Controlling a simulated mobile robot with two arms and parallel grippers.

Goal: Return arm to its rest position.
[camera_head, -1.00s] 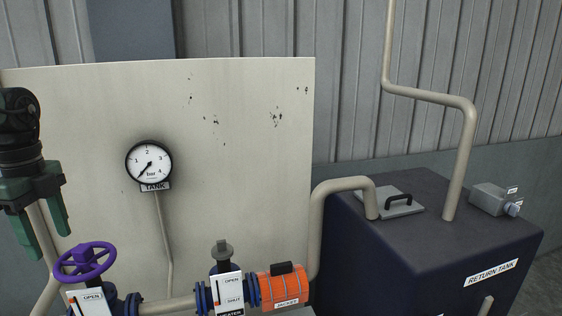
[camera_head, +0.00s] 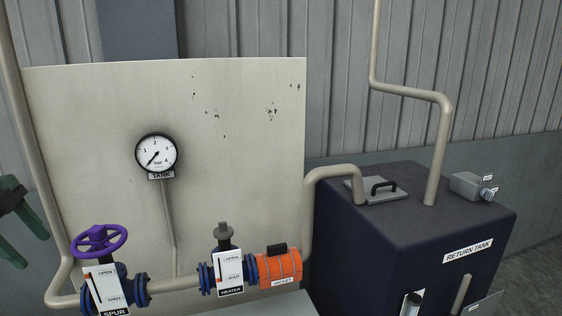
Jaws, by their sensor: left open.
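My left gripper (camera_head: 22,236) shows at the left edge of the head view, with its green fingers apart and nothing between them. It is partly cut off by the picture edge. It is to the left of the purple handwheel (camera_head: 98,240) on the SPUR valve and apart from it. My right gripper is not in view.
A pale panel (camera_head: 235,160) carries the TANK gauge (camera_head: 156,153), its needle low. Below are the HEATER valve (camera_head: 228,270) and an orange jacket (camera_head: 280,267) on the pipe. The dark RETURN TANK (camera_head: 420,230) stands at the right, with a lidded hatch (camera_head: 376,191).

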